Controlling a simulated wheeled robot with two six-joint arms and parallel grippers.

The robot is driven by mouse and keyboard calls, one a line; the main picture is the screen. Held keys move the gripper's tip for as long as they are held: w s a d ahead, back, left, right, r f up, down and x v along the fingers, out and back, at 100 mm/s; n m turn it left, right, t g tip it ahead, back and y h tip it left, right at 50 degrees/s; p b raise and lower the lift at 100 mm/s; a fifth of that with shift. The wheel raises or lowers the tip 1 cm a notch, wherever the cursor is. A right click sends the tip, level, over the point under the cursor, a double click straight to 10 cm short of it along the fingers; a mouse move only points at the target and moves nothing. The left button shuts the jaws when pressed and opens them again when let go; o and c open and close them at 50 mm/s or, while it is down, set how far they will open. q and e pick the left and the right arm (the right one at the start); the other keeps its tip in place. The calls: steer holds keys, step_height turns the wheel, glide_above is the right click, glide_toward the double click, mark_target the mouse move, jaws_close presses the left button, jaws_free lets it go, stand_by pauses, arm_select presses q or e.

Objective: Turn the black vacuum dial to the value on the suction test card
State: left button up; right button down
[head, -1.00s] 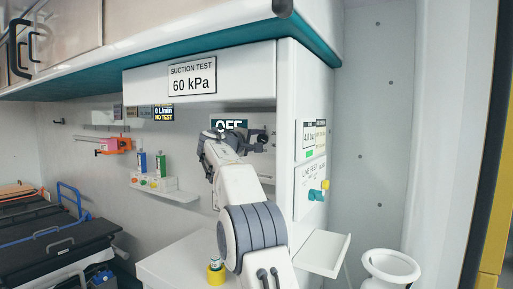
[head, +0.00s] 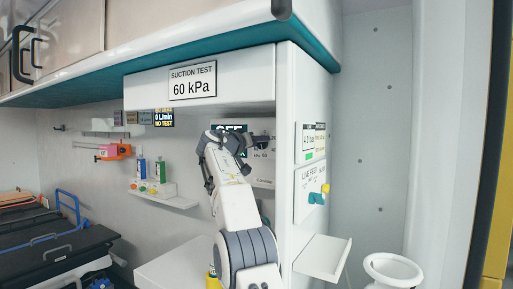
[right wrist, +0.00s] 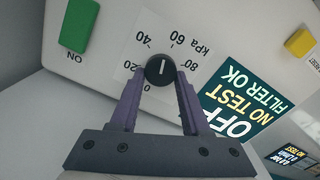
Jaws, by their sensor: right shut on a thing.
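The suction test card (head: 192,80) on the white overhead panel reads 60 kPa. The black vacuum dial (right wrist: 159,70) is in the right wrist view, on a pale panel with a scale from 0 to 80 kPa, seen upside down. Its short white mark stands nearly vertical in that view, toward the gap between 40 and 60; the exact value is hard to tell. My right gripper (right wrist: 158,76) is shut on the dial, one purple-grey finger on each side. In the head view my right arm hides the dial. My left gripper is not in view.
Near the dial are a green ON switch (right wrist: 77,27), a yellow reset button (right wrist: 299,43) and a screen (right wrist: 243,113) reading OFF, NO TEST, FILTER OK. A shelf (head: 165,198) with bottles is left of my arm; a white tray (head: 322,256) is right.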

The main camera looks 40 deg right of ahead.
steer(key=shift+w+a+f+m, duration=0.1)
steer(key=shift+w+f+m, duration=0.1)
steer(key=shift+m, duration=0.9)
steer(key=shift+w+a+f+m, duration=0.1)
steer(key=shift+w+m, duration=0.05)
steer(key=shift+m, duration=0.95)
steer(key=shift+w, duration=0.1)
steer(key=c, duration=0.6)
jaws_free()
steer(key=shift+o, duration=1.2)
steer(key=shift+w+f, duration=0.1)
steer(key=shift+w, duration=0.05)
steer(key=shift+s+d+r, duration=0.15)
steer(key=shift+s+r, duration=0.05)
steer(key=shift+s, duration=0.05)
steer(key=shift+s, duration=0.1)
